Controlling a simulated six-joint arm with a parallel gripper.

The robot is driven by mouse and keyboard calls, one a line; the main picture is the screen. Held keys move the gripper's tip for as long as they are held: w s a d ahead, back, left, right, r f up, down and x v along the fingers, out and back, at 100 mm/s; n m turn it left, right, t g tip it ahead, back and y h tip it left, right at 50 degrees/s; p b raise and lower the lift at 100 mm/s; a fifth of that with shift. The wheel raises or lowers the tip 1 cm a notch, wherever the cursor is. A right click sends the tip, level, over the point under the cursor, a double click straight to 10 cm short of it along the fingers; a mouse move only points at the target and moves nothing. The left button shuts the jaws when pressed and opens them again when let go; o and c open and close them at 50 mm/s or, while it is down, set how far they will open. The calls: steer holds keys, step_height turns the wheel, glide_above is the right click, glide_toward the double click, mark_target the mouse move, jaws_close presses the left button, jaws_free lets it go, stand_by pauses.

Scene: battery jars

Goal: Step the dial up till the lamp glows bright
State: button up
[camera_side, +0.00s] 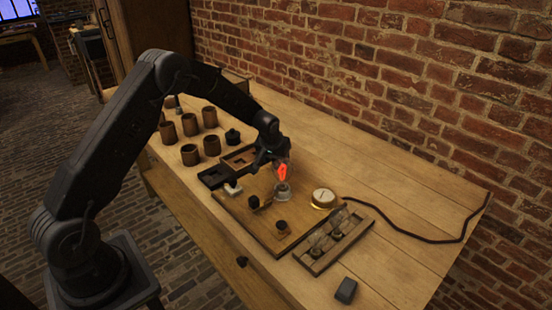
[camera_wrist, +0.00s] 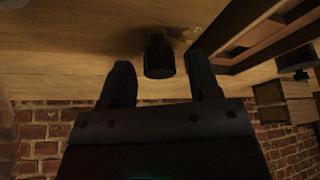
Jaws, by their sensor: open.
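The lamp (camera_side: 283,173) stands on the wooden board (camera_side: 240,217), a clear bulb with an orange-red glow inside, on a grey base. Two dark knobs are on the board, one beside a short lever-like piece (camera_side: 253,202) and one nearer the front (camera_side: 281,225); I cannot tell which is the dial. My gripper (camera_side: 267,160) is over the back of the board, close to the lamp in the picture. In the wrist view my open gripper (camera_wrist: 161,88) has a black cylindrical piece (camera_wrist: 159,56) showing between its fingers, apparently ungripped. Dial markings are too small to read.
A round brass-coloured gauge (camera_side: 323,197) with a dark cord sits right of the board. A wooden tray (camera_side: 314,262) with several small parts is at the front right. Several brown jars (camera_side: 191,124) stand at the left. A dark block (camera_side: 346,290) lies in front.

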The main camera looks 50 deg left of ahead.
steer(key=shift+c, duration=0.2)
steer(key=c, duration=0.9)
steer(key=shift+m, duration=0.3)
steer(key=shift+a+m+h, duration=0.1)
steer(key=shift+m+h, duration=0.45)
steer(key=shift+m, duration=0.75)
steer(key=shift+m+h, duration=0.55)
steer(key=shift+m, duration=0.75)
steer(key=o, duration=0.9)
steer(key=shift+o, duration=0.2)
